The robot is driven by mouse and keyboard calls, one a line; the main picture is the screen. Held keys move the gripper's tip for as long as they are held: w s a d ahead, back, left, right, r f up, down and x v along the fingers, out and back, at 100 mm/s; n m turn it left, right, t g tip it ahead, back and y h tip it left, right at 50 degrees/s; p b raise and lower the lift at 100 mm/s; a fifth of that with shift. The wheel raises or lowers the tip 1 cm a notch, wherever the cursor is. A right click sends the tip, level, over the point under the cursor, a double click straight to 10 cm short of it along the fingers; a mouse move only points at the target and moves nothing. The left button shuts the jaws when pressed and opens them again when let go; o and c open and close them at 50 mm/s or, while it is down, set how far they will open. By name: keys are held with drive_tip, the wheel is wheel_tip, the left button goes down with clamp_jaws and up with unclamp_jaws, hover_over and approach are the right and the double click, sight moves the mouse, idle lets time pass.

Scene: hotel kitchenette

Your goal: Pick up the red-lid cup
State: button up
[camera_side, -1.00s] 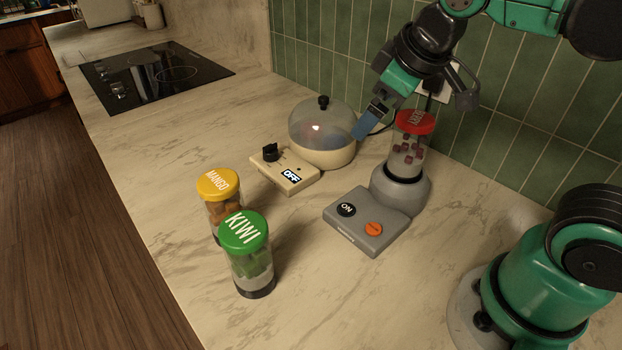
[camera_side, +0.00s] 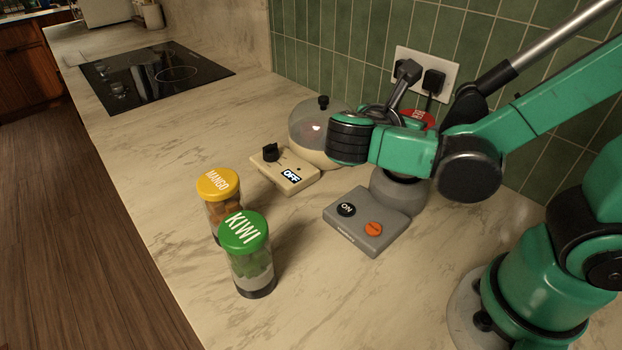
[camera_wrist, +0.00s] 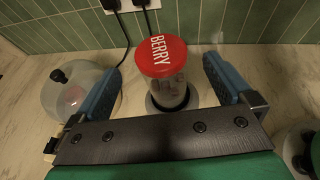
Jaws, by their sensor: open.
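The red-lid cup (camera_wrist: 162,57), marked BERRY, stands upright on the grey blender base (camera_side: 376,222). In the side view my arm hides most of it, and only part of the red lid (camera_side: 418,118) shows. In the wrist view my gripper (camera_wrist: 165,85) is open, with one blue finger on each side of the cup and a gap to both. The fingers do not appear to touch it. In the side view the fingers are hidden behind my arm.
A domed cooker (camera_side: 308,128) with an OFF control box (camera_side: 290,172) stands left of the blender. The yellow MANGO cup (camera_side: 218,185) and green KIWI cup (camera_side: 243,232) stand at the front. A tiled wall with plugged outlets (camera_side: 426,72) is close behind.

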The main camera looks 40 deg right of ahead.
drive_tip(key=shift+x, duration=2.85)
drive_tip(key=shift+f, duration=0.1)
clamp_jaws()
